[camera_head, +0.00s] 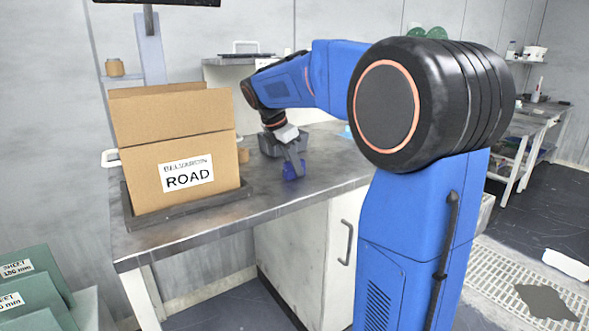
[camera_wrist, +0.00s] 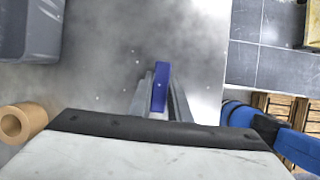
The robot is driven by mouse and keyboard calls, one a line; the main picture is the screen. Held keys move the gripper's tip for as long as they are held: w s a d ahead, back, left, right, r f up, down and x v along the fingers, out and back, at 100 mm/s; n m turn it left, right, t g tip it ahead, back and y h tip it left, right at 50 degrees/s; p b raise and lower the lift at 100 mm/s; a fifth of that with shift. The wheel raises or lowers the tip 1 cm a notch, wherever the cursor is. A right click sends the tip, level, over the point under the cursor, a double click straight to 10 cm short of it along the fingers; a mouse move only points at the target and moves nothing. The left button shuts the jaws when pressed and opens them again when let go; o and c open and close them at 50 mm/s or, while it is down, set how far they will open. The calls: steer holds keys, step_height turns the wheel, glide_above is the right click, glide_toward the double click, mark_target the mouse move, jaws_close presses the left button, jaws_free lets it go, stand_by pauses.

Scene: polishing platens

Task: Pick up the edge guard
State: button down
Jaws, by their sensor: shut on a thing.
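A small dark blue piece, which I take to be the edge guard (camera_head: 292,171), is at the bench top near its front edge. It also shows in the wrist view (camera_wrist: 161,88) as an upright blue strip between the fingers. My gripper (camera_head: 297,163) points down at it, and in the wrist view its grey fingers (camera_wrist: 160,101) are shut on it from both sides. I cannot tell whether the piece touches the bench. Its lower part is hard to make out.
A cardboard box marked ROAD (camera_head: 188,150) stands in a dark tray (camera_head: 215,203) on the bench (camera_head: 265,208). A grey bin (camera_wrist: 28,42) and a tan roll (camera_wrist: 22,122) lie close by, left in the wrist view. The bench between tray and gripper is clear.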

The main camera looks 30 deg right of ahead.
step_height(320, 180, up, 9)
steer(key=shift+r, duration=0.5)
steer(key=shift+s, duration=0.1)
